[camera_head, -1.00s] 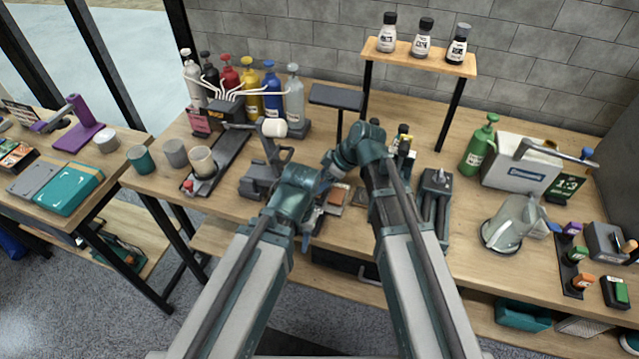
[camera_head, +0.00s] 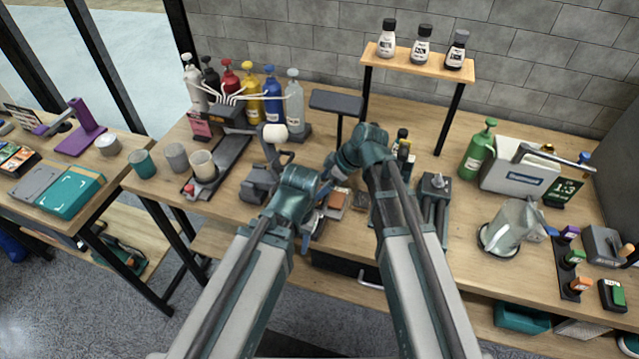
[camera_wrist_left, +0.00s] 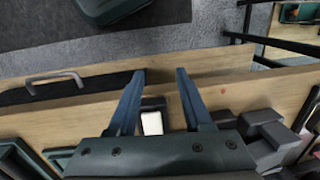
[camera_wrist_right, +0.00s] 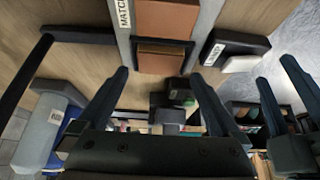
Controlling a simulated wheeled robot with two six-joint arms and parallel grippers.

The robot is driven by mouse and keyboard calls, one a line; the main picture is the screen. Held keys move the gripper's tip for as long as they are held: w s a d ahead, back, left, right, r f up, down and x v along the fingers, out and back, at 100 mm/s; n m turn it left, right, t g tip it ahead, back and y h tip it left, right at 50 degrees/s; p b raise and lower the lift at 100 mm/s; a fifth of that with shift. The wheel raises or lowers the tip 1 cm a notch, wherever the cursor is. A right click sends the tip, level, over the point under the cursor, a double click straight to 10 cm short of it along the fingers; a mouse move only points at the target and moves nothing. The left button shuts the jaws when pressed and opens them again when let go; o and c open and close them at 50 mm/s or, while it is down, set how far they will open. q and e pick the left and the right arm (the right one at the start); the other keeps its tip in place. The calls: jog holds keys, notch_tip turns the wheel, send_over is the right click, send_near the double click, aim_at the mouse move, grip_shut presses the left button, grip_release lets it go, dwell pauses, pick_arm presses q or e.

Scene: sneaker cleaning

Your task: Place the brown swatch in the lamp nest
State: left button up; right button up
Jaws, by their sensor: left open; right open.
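A brown swatch (camera_head: 337,199) lies on the bench between my grippers, partly hidden by them. In the right wrist view a larger orange-brown piece (camera_wrist_right: 167,20) and a brown piece in a dark frame (camera_wrist_right: 160,60) lie in a grey holder labelled MATCH (camera_wrist_right: 124,20). I cannot tell for certain which recess is the lamp nest. The lamp's dark flat head (camera_head: 336,101) stands behind. My left gripper (camera_head: 318,205) is open and empty at the bench's front edge; its fingers also show in the left wrist view (camera_wrist_left: 160,76). My right gripper (camera_wrist_right: 158,75) is open, its fingertips near the framed piece.
A dark block with a white pad (camera_wrist_right: 241,63) lies beside the holder. A darker square (camera_head: 361,199) lies right of the swatch. Pump bottles (camera_head: 250,92) stand back left; a clear jug (camera_head: 508,228) stands right. The two arms are close together.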

jog(key=p+v, duration=0.8)
jog(key=v, duration=0.3)
jog(key=s+f+m+g+h, duration=0.2)
jog(key=s+f+m+h, duration=0.1)
jog(key=s+m+h, duration=0.4)
jog(key=s+m, duration=0.3)
jog(key=s, duration=0.4)
jog(key=shift+s+m, duration=0.3)
jog(key=shift+s, duration=0.1)
